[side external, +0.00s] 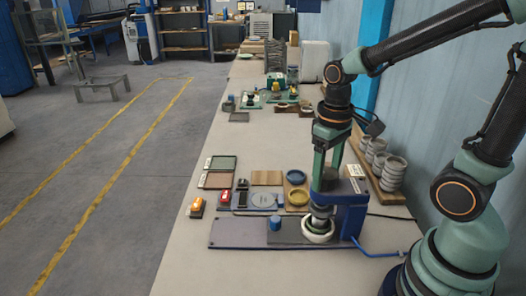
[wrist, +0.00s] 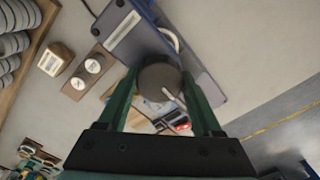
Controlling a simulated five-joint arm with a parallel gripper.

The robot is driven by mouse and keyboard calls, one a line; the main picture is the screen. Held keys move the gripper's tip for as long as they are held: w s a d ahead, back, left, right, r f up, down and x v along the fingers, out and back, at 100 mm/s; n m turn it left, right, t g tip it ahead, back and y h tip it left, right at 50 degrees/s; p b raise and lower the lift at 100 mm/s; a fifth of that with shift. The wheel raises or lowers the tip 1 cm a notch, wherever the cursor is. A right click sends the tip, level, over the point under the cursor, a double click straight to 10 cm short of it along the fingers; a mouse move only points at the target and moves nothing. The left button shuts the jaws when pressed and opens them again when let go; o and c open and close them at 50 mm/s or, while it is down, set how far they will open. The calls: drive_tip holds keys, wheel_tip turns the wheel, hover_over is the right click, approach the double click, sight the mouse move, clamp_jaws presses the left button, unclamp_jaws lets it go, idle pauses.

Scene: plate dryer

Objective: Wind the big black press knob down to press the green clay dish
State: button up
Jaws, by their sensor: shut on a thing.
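The big black press knob (wrist: 160,80) shows in the wrist view as a dark round disc between the two green fingers of my gripper (wrist: 160,92). My gripper is shut on it from above. In the side view my gripper (side external: 322,187) points straight down over the press and hides most of the knob. The navy press frame (side external: 353,208) stands on a long purple-grey base (side external: 236,233). A pale ring-shaped part (side external: 318,232) sits under the press head. I cannot make out the green clay dish; the press parts may hide it.
A small blue cylinder (side external: 275,223) stands on the base left of the press. Stacked grey rings (side external: 391,173) stand on a wooden tray at right. A blue cable (side external: 378,252) runs from the press.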

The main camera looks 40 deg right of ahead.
drive_tip(key=m, duration=0.9)
drive_tip(key=shift+m, duration=0.3)
drive_tip(key=m, duration=0.5)
drive_tip(key=shift+m, duration=2.4)
drive_tip(key=o, duration=1.4)
drive_tip(key=shift+r, duration=0.1)
